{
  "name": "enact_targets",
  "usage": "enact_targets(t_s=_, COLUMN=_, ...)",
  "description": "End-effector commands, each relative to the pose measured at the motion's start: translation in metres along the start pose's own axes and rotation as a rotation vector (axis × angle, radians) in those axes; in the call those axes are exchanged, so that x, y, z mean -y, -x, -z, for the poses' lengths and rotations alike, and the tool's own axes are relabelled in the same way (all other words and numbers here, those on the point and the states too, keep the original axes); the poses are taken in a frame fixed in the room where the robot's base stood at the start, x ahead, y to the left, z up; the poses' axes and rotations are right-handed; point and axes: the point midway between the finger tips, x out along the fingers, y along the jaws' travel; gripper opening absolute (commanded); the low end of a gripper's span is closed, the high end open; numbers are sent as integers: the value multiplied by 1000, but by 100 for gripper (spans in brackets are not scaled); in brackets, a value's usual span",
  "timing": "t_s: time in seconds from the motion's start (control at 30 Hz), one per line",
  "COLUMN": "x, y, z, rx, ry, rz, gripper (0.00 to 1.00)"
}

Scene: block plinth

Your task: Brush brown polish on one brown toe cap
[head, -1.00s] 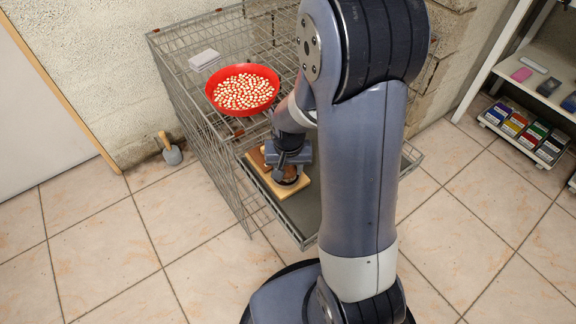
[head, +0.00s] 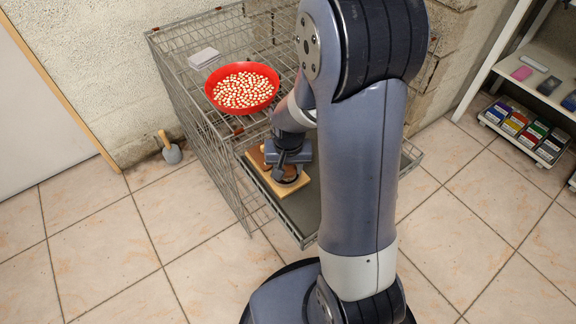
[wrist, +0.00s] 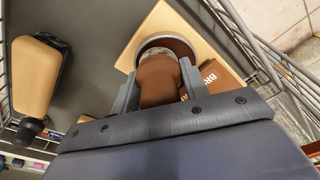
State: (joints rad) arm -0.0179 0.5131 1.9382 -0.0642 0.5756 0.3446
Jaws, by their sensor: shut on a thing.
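In the wrist view my gripper (wrist: 160,90) is shut on a brown, rounded piece (wrist: 158,78), which looks like a brush handle. Beyond it is a round silver rim (wrist: 168,40) with brown inside. No toe cap can be made out clearly.
A tan wooden block (wrist: 36,75) with a dark underside lies at left on the cage's grey floor (wrist: 95,60).

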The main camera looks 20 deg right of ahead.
Motion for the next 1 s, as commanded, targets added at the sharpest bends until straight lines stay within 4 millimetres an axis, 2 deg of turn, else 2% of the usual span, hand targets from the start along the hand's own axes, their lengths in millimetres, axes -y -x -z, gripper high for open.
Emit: enact_targets(t_s=1.0, x=0, y=-8, z=-1, rx=1, ry=0, rz=0, gripper=24)
